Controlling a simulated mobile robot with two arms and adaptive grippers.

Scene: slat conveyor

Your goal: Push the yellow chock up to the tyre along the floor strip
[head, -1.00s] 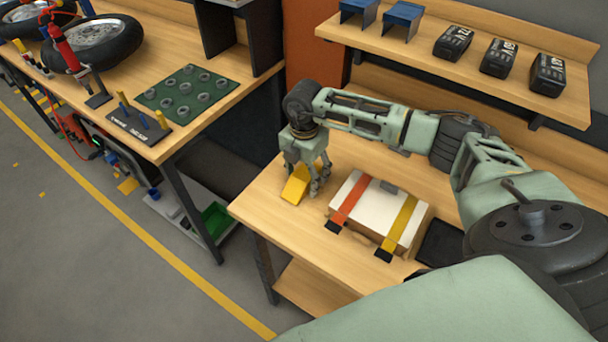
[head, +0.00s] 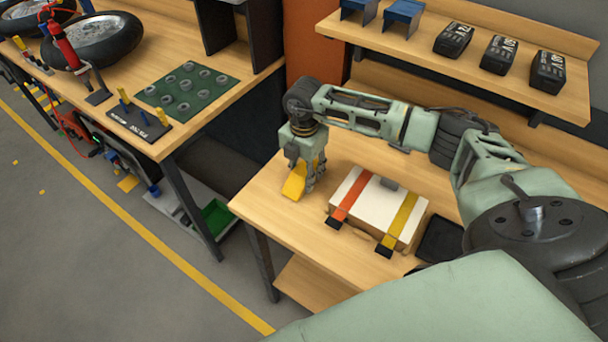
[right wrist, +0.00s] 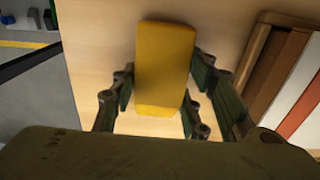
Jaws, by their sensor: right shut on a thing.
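The yellow chock (head: 295,182) is in my right gripper (head: 305,176), over the near-left part of the right-hand workbench (head: 262,205). The right gripper is shut on it, with fingers on both sides. The right wrist view shows the chock (right wrist: 165,62) between the fingers, its long side pointing away from the palm. I cannot tell whether its lower end touches the bench. A black tyre on a wheel (head: 92,42) lies on the left bench, well apart from the chock. No strip beside the tyre can be made out. My left gripper is out of view.
A white case with orange and yellow straps (head: 372,205) stands right of the gripper. Black battery packs (head: 498,56) sit on the shelf behind. A green mat with rings (head: 188,90) lies on the left bench. A gap with floor separates the benches.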

